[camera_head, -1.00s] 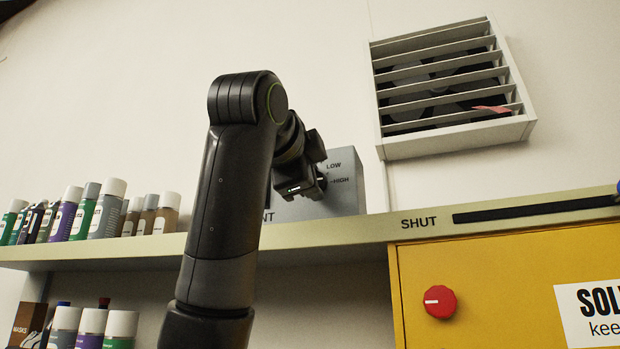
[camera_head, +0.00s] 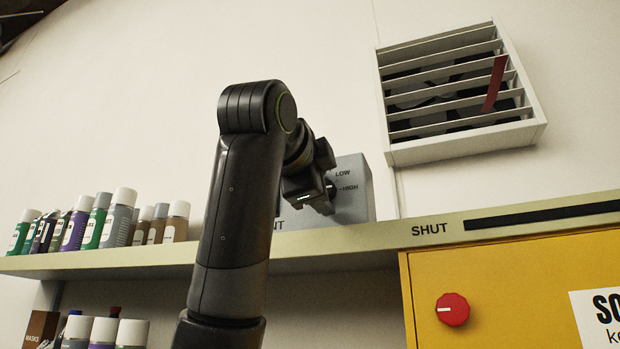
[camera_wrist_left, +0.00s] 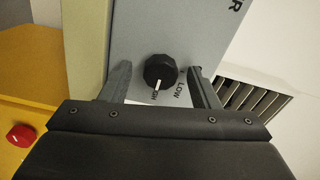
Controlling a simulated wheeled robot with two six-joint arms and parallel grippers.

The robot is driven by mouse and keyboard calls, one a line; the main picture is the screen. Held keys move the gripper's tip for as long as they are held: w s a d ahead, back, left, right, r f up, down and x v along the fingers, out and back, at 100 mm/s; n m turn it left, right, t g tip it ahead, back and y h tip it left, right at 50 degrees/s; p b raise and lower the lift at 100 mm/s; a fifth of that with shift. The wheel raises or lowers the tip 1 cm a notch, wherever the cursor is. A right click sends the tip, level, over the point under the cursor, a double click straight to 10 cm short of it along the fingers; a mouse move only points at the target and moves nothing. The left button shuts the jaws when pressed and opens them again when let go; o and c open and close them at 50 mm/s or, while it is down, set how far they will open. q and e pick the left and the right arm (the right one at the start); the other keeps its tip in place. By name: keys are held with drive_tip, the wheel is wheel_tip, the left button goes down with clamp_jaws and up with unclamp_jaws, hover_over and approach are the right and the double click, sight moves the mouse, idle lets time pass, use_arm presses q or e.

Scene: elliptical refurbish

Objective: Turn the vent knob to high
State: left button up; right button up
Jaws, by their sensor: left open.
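The grey vent box (camera_head: 352,205) stands on the shelf, with LOW and HIGH printed on its face. In the left wrist view the vent knob (camera_wrist_left: 160,70) is black and round, and its white pointer line points toward the HIGH label. LOW is printed beside it. My left gripper (camera_wrist_left: 161,86) is open, with one finger on each side of the knob and gaps visible between them. In the head view my left gripper (camera_head: 322,192) is in front of the box and hides most of the knob. My right gripper is in neither view.
A slatted wall vent (camera_head: 455,95) with a red ribbon (camera_head: 494,84) is above right. Bottles (camera_head: 118,217) line the shelf (camera_head: 150,263) at left. A yellow cabinet (camera_head: 500,275) with a red knob (camera_head: 453,309) is below right. A slider slot (camera_head: 540,214) marked SHUT runs along the shelf edge.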

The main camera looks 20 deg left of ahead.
use_arm(q)
drive_tip(key=s+b, duration=0.8)
drive_tip(key=s, duration=0.9)
drive_tip(key=shift+s+a, duration=0.15)
drive_tip(key=shift+a, duration=0.1)
